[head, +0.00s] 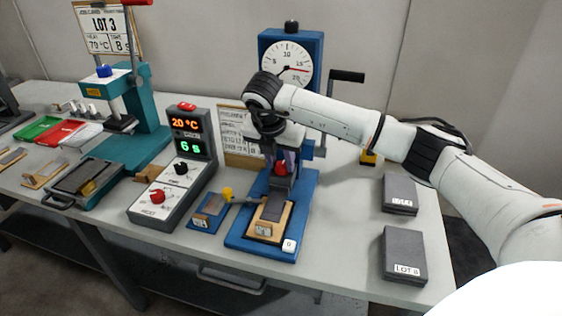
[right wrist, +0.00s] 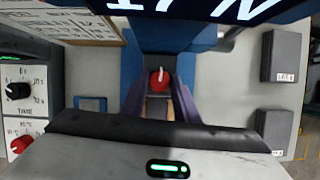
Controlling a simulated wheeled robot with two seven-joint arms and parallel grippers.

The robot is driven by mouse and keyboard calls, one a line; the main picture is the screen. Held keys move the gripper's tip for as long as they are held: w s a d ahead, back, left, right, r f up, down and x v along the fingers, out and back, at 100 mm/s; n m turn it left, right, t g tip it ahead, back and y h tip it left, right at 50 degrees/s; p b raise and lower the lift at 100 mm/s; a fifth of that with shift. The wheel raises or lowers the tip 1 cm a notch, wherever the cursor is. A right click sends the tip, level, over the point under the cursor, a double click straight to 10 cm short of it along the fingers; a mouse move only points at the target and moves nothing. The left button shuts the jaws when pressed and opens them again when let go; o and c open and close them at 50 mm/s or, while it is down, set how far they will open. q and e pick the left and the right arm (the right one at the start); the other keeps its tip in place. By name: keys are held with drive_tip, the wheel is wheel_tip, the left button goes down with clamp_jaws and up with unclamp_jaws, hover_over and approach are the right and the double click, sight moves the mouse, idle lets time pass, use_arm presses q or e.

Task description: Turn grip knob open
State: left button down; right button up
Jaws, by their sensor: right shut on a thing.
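The red grip knob (head: 281,168) sits on a grey clamp at the front of the blue test stand (head: 309,187). The stand has a round dial (head: 291,62) at its top. My right gripper (head: 284,160) reaches down in front of the stand, partly hidden by its own wrist. In the right wrist view the knob (right wrist: 159,77) shows between the purple fingers, and the gripper is shut on it. A white line on the knob's face points roughly up in that view. My left gripper is not in view.
A wooden block (head: 280,226) lies on the stand's base, below the clamp. Left are a control box (head: 150,213) reading 20 °C and 6 s and a teal press (head: 147,118). Two dark boxes (head: 399,194) (head: 404,254) lie right. A black crank handle (head: 347,76) sticks out right.

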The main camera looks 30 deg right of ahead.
drive_tip(key=n+b, duration=0.1)
drive_tip(key=n, duration=0.1)
drive_tip(key=n+t+y+b, duration=0.1)
drive_tip(key=n+b, duration=0.1)
drive_tip(key=shift+s+d+f, duration=0.1)
drive_tip(key=shift+d+f, duration=0.05)
drive_tip(key=shift+n+t+y+b, duration=0.3)
drive_tip(key=shift+n+y+b, duration=0.1)
drive_tip(key=shift+n, duration=0.6)
drive_tip(key=shift+n+y+b, duration=0.3)
drive_tip(key=shift+n, duration=0.5)
drive_tip(key=shift+d+n+y+b, duration=0.15)
drive_tip(key=shift+n+y+b, duration=0.25)
drive_tip(key=shift+n, duration=0.8)
drive_tip(key=shift+r, duration=0.2)
drive_tip(key=o, duration=1.1)
